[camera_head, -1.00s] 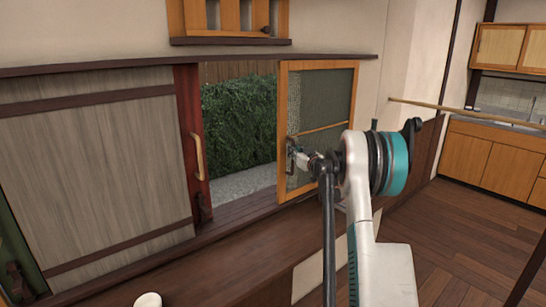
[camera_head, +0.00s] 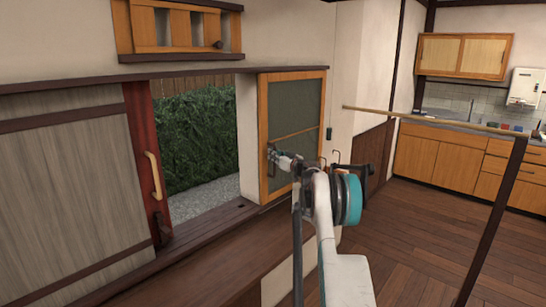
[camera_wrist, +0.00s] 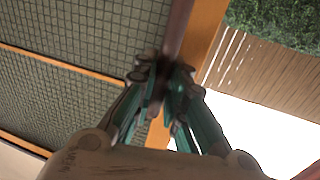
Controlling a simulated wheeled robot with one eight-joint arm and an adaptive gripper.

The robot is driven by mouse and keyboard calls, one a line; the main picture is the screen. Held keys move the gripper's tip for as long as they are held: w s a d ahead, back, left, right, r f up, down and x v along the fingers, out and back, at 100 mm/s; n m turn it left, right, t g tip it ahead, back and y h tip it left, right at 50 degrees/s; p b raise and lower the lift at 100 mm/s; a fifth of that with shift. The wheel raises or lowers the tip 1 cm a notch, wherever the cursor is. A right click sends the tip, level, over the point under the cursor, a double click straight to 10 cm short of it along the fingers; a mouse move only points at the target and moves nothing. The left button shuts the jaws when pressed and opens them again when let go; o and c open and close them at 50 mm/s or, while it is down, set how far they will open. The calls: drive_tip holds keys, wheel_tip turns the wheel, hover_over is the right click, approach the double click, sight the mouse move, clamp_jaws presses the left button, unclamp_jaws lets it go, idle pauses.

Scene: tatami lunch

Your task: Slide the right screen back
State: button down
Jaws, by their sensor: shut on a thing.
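The right screen (camera_head: 295,105) is an orange-wood frame with a grey-green mesh panel and a cross bar. It stands upright at the right of the wall opening, with a strip of pale wall between the two. The wrist view shows its grid mesh (camera_wrist: 75,85) and wooden edge at close range. A dark upright handle (camera_head: 270,160) is on its left edge. My gripper (camera_head: 277,156) is shut on this handle. In the wrist view, my gripper's teal and grey fingers (camera_wrist: 163,78) close around the handle bar (camera_wrist: 176,30), hiding its gripped part.
A grey wood panel (camera_head: 65,185) with a red post and a curved light handle (camera_head: 154,174) stands left of the opening. The hedge (camera_head: 195,140) shows through. A wooden rail (camera_head: 430,119) on a dark post is at right. The floor (camera_head: 440,240) between is clear.

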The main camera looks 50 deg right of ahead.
drive_tip(key=c, duration=1.6)
unclamp_jaws()
drive_tip(key=s+a, duration=0.2)
drive_tip(key=s, duration=1)
drive_tip(key=shift+w, duration=0.1)
